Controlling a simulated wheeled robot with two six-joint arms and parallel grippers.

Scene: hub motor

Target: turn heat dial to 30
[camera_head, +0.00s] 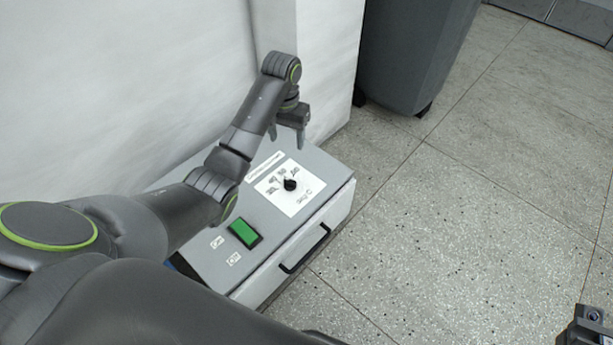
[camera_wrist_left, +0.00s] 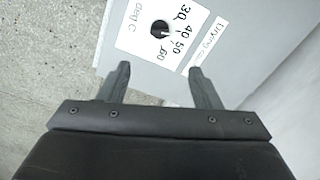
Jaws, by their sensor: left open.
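The heat dial (camera_head: 290,184) is a small black knob on a white scale plate (camera_head: 303,205) on top of a grey box-shaped unit (camera_head: 211,223). In the left wrist view the dial (camera_wrist_left: 160,28) sits near the top, with the marks 30, 40, 50 and 60 to its right. My left gripper (camera_head: 287,146) is above the far part of the unit, behind the dial in the head view. In the left wrist view its two fingers (camera_wrist_left: 159,72) are apart with nothing between them, short of the dial. Which mark the dial points to is unclear.
A green switch (camera_head: 245,233) is on the unit's top, nearer me. A black handle (camera_head: 305,249) is on its front. A white wall (camera_head: 130,70) stands behind, and a grey bin (camera_head: 412,55) at the back. A dark device (camera_head: 588,325) shows at lower right.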

